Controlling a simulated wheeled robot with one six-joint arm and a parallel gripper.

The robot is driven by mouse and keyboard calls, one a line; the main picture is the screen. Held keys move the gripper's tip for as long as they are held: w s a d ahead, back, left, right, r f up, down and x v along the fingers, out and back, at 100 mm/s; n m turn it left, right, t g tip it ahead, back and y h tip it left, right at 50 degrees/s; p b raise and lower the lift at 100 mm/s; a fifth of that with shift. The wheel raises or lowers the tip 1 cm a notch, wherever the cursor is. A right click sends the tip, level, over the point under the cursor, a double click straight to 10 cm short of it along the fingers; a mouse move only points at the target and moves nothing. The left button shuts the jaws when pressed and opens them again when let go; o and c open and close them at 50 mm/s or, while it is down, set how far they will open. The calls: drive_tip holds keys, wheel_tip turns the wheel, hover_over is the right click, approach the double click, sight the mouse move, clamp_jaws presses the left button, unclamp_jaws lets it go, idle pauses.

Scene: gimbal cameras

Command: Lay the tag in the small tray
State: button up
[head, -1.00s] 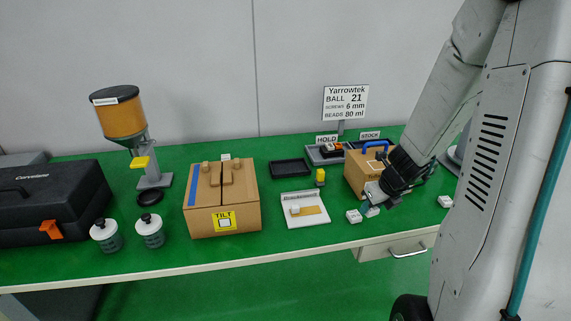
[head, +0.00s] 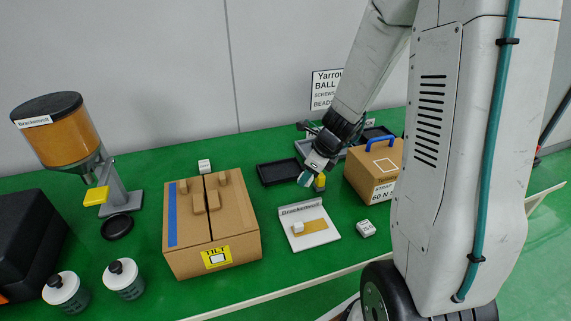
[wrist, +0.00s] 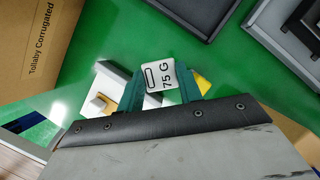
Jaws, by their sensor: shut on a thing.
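My gripper (wrist: 163,90) is shut on a small white tag (wrist: 160,73) marked "75 G", held between its teal fingers in the wrist view. In the head view my gripper (head: 309,176) hangs above the green table, just right of a small black tray (head: 263,179). The tray looks empty. The held tag is hard to make out in the head view. A dark tray edge (wrist: 173,25) shows past the fingers at the top of the wrist view.
A flapped carton (head: 240,256) stands left, a blue-handled box (head: 362,178) right. Another white block (head: 366,228) lies near the front edge. A grey tray (wrist: 262,35) is behind.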

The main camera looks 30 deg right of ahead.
hover_over(287, 169)
drive_tip(key=s, duration=0.1)
drive_tip(key=shift+s+d+f, duration=0.2)
drive_tip(key=shift+d+f, duration=0.25)
drive_tip(key=shift+f, duration=1.85)
drive_tip(key=shift+f, duration=0.15)
drive_tip(key=o, duration=0.7)
drive_tip(key=shift+o, duration=0.2)
